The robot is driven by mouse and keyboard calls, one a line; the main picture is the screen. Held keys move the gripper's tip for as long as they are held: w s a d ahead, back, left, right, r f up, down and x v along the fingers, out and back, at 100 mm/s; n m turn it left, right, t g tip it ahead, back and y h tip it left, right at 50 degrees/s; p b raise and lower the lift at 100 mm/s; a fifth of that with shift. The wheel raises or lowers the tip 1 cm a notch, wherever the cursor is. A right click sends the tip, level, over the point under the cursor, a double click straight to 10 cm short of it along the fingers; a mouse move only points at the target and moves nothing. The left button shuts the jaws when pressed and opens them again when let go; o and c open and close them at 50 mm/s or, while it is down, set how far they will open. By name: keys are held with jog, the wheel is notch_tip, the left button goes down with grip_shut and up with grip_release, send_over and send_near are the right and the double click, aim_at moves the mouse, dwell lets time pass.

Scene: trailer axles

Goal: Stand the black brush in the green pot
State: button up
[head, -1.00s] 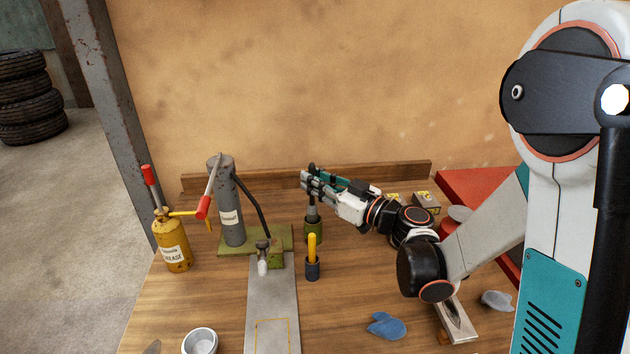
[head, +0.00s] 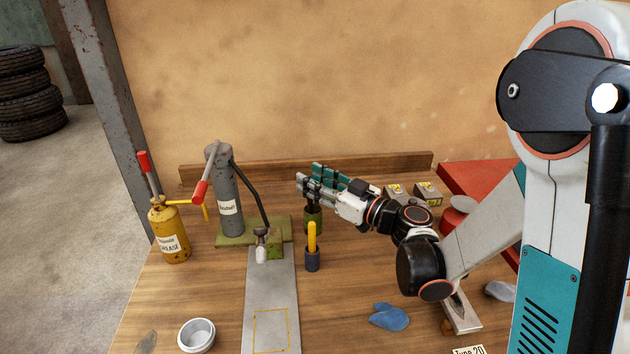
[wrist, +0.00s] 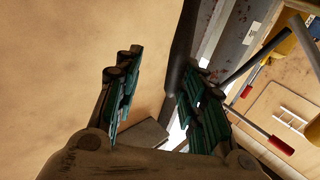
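A grey jack cylinder (head: 226,195) with a red-tipped lever is to the left. A yellow grease can (head: 170,235), a white bowl (head: 196,335) and a blue cloth-like item (head: 388,317) lie around. Small boxes (head: 427,195) are right.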

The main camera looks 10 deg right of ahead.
jog(key=v, duration=1.2)
jog(key=shift+w+a, duration=0.1)
dwell(0.6)
jog(key=s+a+r+m+g+h+p, duration=0.1)
jog(key=s+a+m+g+h+p, duration=0.2)
jog(key=h, duration=0.4)
jog(key=s+d+f+m+g+h+b, duration=0.1)
jog(key=s+d+m+h, duration=0.2)
jog(key=s, duration=0.5)
jog(key=s+d+f+m+g+h+b, duration=0.1)
jog(key=s+d+m+g+h+b, duration=0.1)
jog(key=s, duration=0.6)
jog(key=shift+s+d+f+m+h, duration=0.15)
jog(key=shift+d+f+m+h, duration=0.25)
jog(key=shift+d, duration=0.75)
